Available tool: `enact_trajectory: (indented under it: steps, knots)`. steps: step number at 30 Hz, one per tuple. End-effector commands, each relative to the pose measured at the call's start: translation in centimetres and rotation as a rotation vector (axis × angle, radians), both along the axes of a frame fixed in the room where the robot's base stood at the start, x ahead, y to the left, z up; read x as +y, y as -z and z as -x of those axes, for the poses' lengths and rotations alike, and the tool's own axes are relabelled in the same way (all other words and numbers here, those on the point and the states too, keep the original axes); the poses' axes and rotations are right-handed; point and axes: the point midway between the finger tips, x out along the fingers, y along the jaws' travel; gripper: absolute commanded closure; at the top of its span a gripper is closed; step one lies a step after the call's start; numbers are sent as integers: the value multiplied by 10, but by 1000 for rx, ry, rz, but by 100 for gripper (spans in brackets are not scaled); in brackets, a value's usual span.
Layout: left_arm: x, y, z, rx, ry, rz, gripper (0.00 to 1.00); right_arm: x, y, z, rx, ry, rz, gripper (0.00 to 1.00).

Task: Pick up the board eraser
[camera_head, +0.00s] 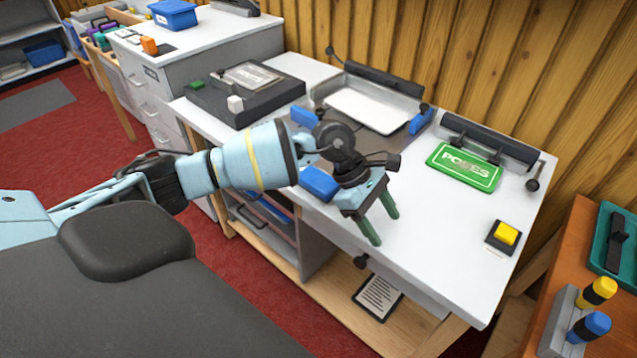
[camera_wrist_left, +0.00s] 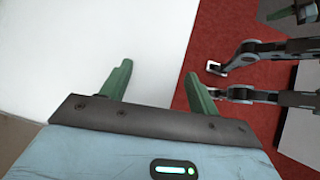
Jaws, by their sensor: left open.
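I cannot tell for certain which thing is the board eraser. A yellow block (camera_head: 507,234) sits on a small black base at the right of the white bench (camera_head: 450,258). My left gripper (camera_head: 383,227) is open with its green fingers pointing down, over the front part of the bench, left of the yellow block and apart from it. In the left wrist view the left gripper (camera_wrist_left: 160,68) has nothing between its fingers; the white bench top and red floor show beyond. My right gripper does not show in the head view.
A green "POSES" plate (camera_head: 465,167) lies at the back right. A blue-topped bottle (camera_head: 589,327) stands on the side table. The bench's front right is clear.

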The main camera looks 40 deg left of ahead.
Motion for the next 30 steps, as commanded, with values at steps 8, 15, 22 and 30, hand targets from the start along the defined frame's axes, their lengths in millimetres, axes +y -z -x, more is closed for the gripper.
enact_trajectory:
  steps: [8,15,22,30]
  knots:
    - [151,-44,-32,-4,79,-553,39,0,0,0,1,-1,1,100]
    - [186,-61,-32,29,83,-670,39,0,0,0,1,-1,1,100]
    - [185,-51,-32,31,83,-668,39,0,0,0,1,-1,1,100]
    - [185,-34,-32,28,82,-665,39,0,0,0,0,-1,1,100]
